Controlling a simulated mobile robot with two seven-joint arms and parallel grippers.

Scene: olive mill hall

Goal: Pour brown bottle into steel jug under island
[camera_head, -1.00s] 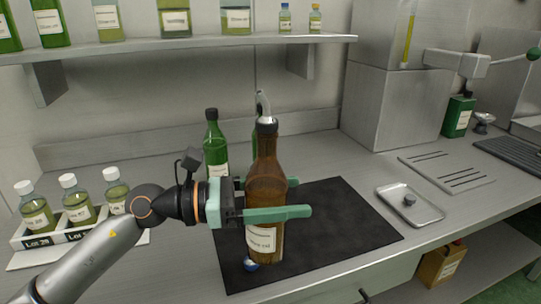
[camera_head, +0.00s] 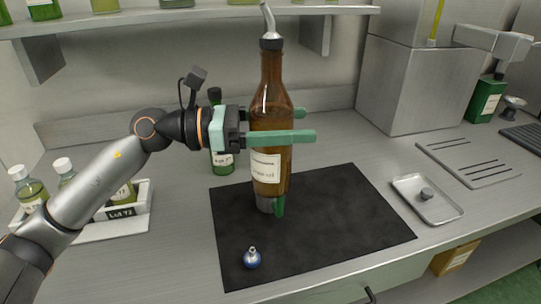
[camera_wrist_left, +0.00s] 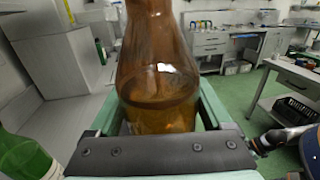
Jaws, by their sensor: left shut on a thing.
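The brown bottle (camera_head: 270,120) has a white label and a steel pour spout. My left gripper (camera_head: 306,126) is shut around its body and holds it nearly upright, raised above the black mat (camera_head: 330,225). The left wrist view shows the brown bottle (camera_wrist_left: 160,75) between the fingers, with liquid in its lower part. A small grey patch and a green piece show at the bottle's foot; I cannot tell what they belong to. I cannot make out a steel jug in either view. My right gripper is not in view.
A green bottle (camera_head: 222,162) stands behind the gripper. A steel tray (camera_head: 440,207) is to the right, a white rack of bottles (camera_head: 143,195) to the left. The shelf (camera_head: 200,18) is close to the spout.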

